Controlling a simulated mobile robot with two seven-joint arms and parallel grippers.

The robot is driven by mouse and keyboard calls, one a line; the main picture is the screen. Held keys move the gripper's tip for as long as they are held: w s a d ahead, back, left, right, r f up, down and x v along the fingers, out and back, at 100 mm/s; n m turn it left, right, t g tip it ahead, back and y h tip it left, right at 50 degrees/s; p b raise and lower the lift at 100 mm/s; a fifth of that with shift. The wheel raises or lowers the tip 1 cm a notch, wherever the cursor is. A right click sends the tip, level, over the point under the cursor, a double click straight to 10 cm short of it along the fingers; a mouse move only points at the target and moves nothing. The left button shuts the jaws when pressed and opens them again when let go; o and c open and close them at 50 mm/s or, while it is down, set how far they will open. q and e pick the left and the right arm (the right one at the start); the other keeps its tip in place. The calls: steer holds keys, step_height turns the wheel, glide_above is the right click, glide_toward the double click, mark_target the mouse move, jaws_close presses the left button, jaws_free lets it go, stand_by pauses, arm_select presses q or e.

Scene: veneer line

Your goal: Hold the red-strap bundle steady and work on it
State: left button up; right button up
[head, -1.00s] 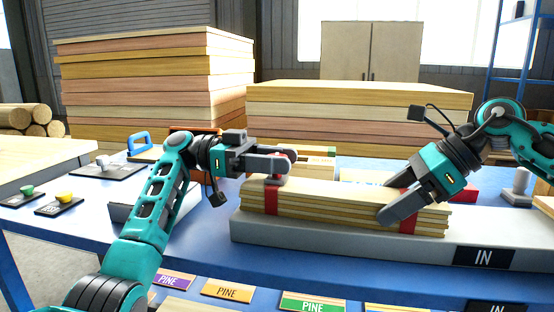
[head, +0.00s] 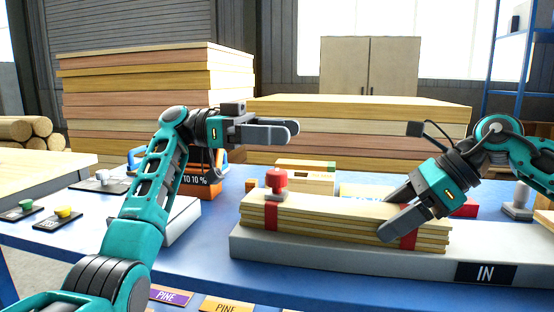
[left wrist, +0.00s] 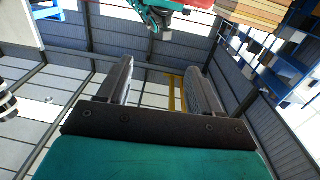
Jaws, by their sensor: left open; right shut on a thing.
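The red-strap bundle (head: 335,217) is a stack of thin pale boards with a red strap near each end. It lies flat on the grey IN block (head: 350,258). A red-topped stamp-like piece (head: 277,182) stands upright on the bundle's left end, by the left strap (head: 271,217). My left gripper (head: 292,129) is open and empty, above and apart from that piece. In the left wrist view its fingers (left wrist: 160,72) are spread with nothing between them. My right gripper (head: 387,213) is shut on the bundle's right part, near the right strap (head: 408,241).
Tall board stacks (head: 150,95) stand behind the blue table (head: 210,245). An orange bin (head: 203,188), partly behind my left arm, and a small wooden box (head: 305,180) stand behind the bundle. Dark pads with green and yellow knobs (head: 63,212) lie at left.

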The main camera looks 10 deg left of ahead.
arm_select(q)
steer(key=shift+r, duration=1.15)
arm_select(e)
steer(key=shift+f, duration=0.2)
steer(key=o, duration=1.3)
steer(key=shift+o, duration=0.2)
steer(key=shift+r, duration=0.1)
steer(key=shift+d+r, duration=0.25)
steer(key=shift+r, duration=0.05)
steer(key=v, duration=1.1)
steer(key=shift+d, duration=0.1)
